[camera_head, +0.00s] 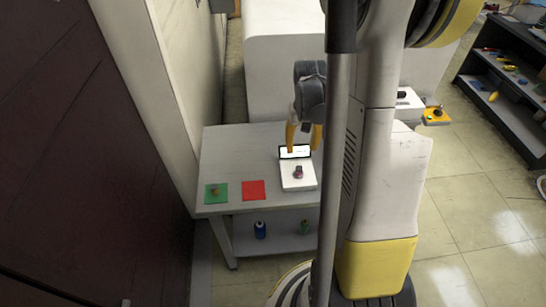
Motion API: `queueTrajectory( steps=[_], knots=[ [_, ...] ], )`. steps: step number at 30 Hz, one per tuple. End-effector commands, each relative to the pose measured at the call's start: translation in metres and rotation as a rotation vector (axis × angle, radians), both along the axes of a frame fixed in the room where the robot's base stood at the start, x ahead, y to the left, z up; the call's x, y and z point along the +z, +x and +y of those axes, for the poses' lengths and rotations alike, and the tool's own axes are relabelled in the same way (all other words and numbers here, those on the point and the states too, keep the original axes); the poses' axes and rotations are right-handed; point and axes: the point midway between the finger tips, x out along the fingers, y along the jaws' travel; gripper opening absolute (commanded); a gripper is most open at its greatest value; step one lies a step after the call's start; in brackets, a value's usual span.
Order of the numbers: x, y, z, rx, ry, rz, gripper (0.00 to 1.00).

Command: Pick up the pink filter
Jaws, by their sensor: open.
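The pink filter (299,171) looks like a small pinkish-purple piece. It sits on a white device (299,184) with a raised screen (295,152) at its back, on the grey table. My gripper (304,148) has yellow fingers and is open. It hangs over the device, in front of the screen and behind the filter in the picture. The fingers appear apart from the filter. The right finger is partly hidden by my own column, and the exact height above the device cannot be told.
A green mat (223,196) with a small brownish item (214,191) and an empty red mat (254,190) lie left on the table (240,150). A blue bottle (260,230) and a green item (305,227) stand on the lower shelf. A wall closes the left side.

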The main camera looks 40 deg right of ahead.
Motion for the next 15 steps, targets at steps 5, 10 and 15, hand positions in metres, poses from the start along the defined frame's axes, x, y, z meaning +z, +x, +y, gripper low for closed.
queueTrajectory(
  steps=[5,10,15],
  knots=[
    [-0.019,-0.001,-0.003,-0.006,0.004,0.007,0.46],
    [-0.049,-0.001,-0.002,-0.005,0.003,0.005,0.46],
    [-0.064,-0.001,-0.002,-0.005,0.003,0.005,0.46]
  ],
)
